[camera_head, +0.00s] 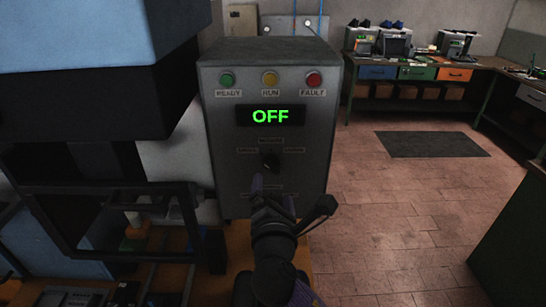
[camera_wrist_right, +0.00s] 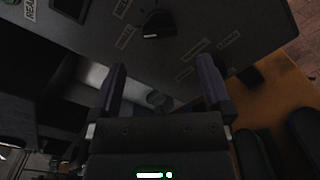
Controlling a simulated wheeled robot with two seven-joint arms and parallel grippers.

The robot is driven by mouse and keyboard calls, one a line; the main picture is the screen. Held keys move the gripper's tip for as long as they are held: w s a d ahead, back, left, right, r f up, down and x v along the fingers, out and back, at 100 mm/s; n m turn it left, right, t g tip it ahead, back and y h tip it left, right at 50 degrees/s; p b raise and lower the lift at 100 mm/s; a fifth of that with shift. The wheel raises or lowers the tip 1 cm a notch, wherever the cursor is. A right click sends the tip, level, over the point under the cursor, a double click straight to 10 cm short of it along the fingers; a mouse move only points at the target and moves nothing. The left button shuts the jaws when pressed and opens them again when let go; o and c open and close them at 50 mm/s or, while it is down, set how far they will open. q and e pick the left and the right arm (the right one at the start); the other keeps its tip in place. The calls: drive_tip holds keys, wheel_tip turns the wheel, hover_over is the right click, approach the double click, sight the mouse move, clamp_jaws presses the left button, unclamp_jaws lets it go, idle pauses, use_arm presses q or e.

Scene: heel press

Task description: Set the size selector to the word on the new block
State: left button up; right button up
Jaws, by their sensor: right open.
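A grey control box (camera_head: 225,150) stands upright ahead of me. A black selector knob (camera_head: 270,161) is on its front, with small labels above and to both sides, too small to read. The knob also shows at the top of the right wrist view (camera_wrist_right: 158,25). My right gripper (camera_head: 271,192) is open and empty, just below this knob in the head view and apart from it. In the wrist view its two fingers (camera_wrist_right: 163,78) stand wide apart. More labels lower on the panel are partly hidden by the gripper. I cannot make out the new block or its word.
A large dark machine frame (camera_head: 85,140) fills the left. Small items (camera_head: 133,228) lie on the orange bench below it. Open floor (camera_head: 400,210) is to the right.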

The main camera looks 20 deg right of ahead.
sight(273, 168)
drive_tip(key=x, duration=0.7)
drive_tip(key=shift+w+d, duration=0.1)
drive_tip(key=shift+w, duration=0.15)
use_arm(q)
drive_tip(key=shift+s+a+f, duration=0.15)
drive_tip(key=shift+s, duration=0.8)
use_arm(e)
drive_tip(key=shift+w+d, duration=0.15)
drive_tip(key=shift+w, duration=0.2)
drive_tip(key=c, duration=1.2)
use_arm(q)
drive_tip(key=shift+w, duration=0.1)
use_arm(e)
drive_tip(key=shift+c, duration=0.2)
